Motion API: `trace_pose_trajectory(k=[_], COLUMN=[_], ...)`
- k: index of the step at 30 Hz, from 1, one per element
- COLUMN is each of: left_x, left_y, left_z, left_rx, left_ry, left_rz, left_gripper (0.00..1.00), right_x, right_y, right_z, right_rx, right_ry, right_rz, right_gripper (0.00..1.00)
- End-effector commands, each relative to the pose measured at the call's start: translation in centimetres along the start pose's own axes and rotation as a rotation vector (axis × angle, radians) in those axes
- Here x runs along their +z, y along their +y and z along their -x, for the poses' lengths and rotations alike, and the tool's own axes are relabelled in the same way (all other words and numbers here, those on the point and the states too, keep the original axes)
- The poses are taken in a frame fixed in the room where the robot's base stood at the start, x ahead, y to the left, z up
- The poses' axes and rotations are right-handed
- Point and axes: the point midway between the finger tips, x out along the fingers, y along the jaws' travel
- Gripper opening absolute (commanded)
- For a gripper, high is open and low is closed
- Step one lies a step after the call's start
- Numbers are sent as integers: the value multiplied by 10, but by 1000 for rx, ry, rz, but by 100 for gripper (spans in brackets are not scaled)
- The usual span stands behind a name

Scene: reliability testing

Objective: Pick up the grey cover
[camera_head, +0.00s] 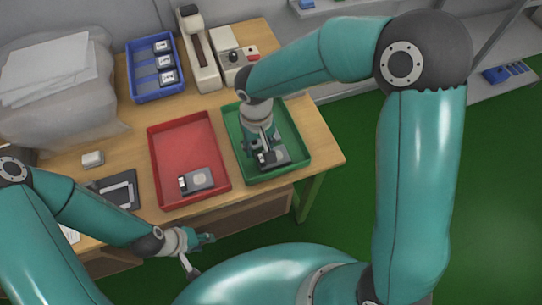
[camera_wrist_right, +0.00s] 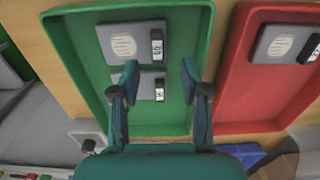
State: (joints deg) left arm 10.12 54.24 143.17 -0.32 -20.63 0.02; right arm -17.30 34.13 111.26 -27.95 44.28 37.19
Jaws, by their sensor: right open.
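In the right wrist view, two flat grey pieces lie in the green tray (camera_wrist_right: 205,40): a farther one (camera_wrist_right: 122,42) with a pale round patch, and a nearer one (camera_wrist_right: 138,84) partly behind my left-hand finger. Each has a small black-and-white part at its right end. I cannot tell which is the grey cover. My right gripper (camera_wrist_right: 160,78) is open and empty; its fingertips appear on either side of the nearer piece's black-and-white end. In the head view it points down into the green tray (camera_head: 301,143). My left gripper (camera_head: 200,242) is low before the table; its opening is unclear.
A red tray (camera_head: 160,150) stands left of the green one, with another grey piece (camera_head: 203,178) in it. A blue tray (camera_head: 140,70) with several small parts and white devices (camera_head: 200,60) stand behind. A bagged stack (camera_head: 55,80) is at the left.

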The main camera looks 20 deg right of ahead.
Motion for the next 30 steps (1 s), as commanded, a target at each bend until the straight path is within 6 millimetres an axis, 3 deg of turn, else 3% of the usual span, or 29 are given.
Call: trace_pose_trajectory(k=[10, 18, 20, 27, 30], left_x=[0, 0, 0, 0, 0], left_y=[4, 3, 3, 3, 3], left_z=[10, 9, 9, 9, 9], left_rx=[0, 0, 0, 0, 0], left_ry=[0, 0, 0, 0, 0], left_rz=[0, 0, 0, 0, 0], left_gripper=[40, 40, 40, 40, 40], right_x=[5, 4, 4, 4, 4], right_y=[4, 4, 4, 4, 4], right_z=[-44, -48, -48, -48, -48], right_rx=[2, 0, 0, 0, 1], right_ry=[-4, -1, -1, -2, -2], right_rz=[-1, -1, -1, -1, -1], right_gripper=[46, 46, 39, 0, 0])
